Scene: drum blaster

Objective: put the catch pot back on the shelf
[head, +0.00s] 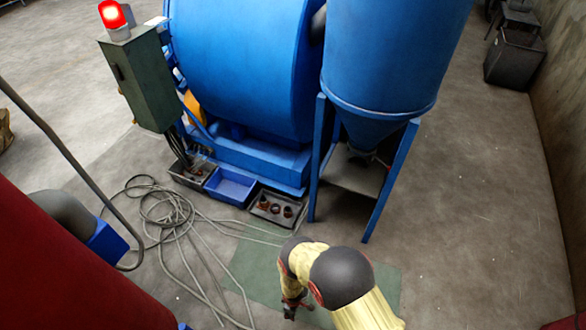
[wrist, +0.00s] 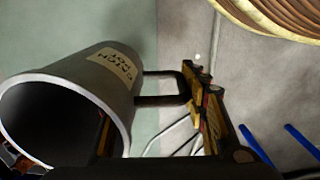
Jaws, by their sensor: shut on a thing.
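The catch pot (wrist: 100,85) is a grey metal cylinder with a pale lettered label (wrist: 113,67) and a dark side handle (wrist: 158,88). In the wrist view it lies tilted with its open mouth toward the lower left. My gripper (wrist: 200,100) is shut on the pot at the handle side. In the head view my gripper (head: 293,305) hangs low over the floor near the green mat (head: 262,270). The pot is not visible there. A pale plate (head: 352,170) sits between the blue legs under the hopper; I cannot tell whether it is the shelf.
The blue machine (head: 240,65) and blue hopper (head: 390,50) stand ahead. A blue tray (head: 230,187) and a dark tray with several rusty pieces (head: 275,208) lie at their foot. Loose hose (head: 165,215) covers the floor at left. The floor at right (head: 480,210) is clear.

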